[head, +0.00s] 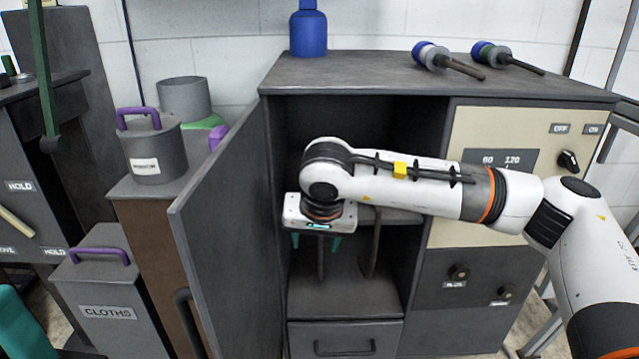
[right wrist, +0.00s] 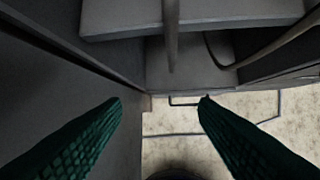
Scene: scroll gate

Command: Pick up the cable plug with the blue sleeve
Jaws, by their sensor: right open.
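Two plug-like pieces lie on top of the grey cabinet. The left one (head: 430,54) has a blue end, a pale collar and a dark stem. The right one (head: 489,52) shows blue and green at its end. In the cabinet's open bay, two dark upright rods or cables (head: 374,245) show below a shelf; no blue sleeve is visible on them. My right gripper (head: 316,243) is in front of this bay, pointing down, open and empty. Its two green fingers are wide apart in the right wrist view (right wrist: 162,100), with a dark rod (right wrist: 171,40) beyond them.
The cabinet door (head: 225,215) stands open left of my right gripper. A shelf (head: 395,215) is close behind it. A blue bottle (head: 308,32) stands on the cabinet top. A lidded grey pot (head: 155,150) and a CLOTHS bin (head: 108,300) are at left.

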